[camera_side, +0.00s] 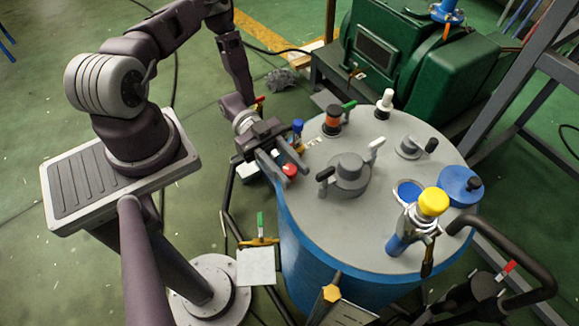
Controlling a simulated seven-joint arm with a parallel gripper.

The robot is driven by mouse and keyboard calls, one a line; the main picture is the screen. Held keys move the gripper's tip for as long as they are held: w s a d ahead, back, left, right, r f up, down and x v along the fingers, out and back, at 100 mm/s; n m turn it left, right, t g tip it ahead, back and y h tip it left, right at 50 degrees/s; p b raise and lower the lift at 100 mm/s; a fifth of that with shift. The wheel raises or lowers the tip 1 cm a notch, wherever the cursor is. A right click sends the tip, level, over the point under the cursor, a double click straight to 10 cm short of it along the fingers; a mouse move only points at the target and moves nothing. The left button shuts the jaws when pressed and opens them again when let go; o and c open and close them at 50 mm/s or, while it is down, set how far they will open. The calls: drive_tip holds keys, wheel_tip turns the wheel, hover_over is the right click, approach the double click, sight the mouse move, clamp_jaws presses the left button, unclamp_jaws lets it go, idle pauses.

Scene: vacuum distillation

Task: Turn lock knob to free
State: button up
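A blue drum-shaped vessel (306,255) with a grey lid (350,225) stands at centre right. Several knobs and fittings sit on the lid. A grey central hub (349,172) carries a black handle (325,175) and a white handle (377,146). A red knob (290,170) is at the lid's left edge. I cannot tell which of these is the lock knob. My gripper (296,176) is open, its two fingers pointing down and right at the lid's left edge. The red knob shows between the fingers; contact cannot be told. No held object shows.
A blue fitting with a yellow cap (433,201) rises at the lid's right. An orange-black knob (332,120) and a white knob (385,101) stand at the back. A green machine (400,45) is behind. A black pipe (520,262) bends at the right.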

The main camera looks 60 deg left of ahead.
clamp_jaws()
drive_tip(key=shift+n+t, duration=0.8)
drive_tip(key=shift+t, duration=0.5)
drive_tip(key=o, duration=0.5)
unclamp_jaws()
drive_tip(key=v, duration=0.7)
drive_tip(key=shift+a+r, duration=0.1)
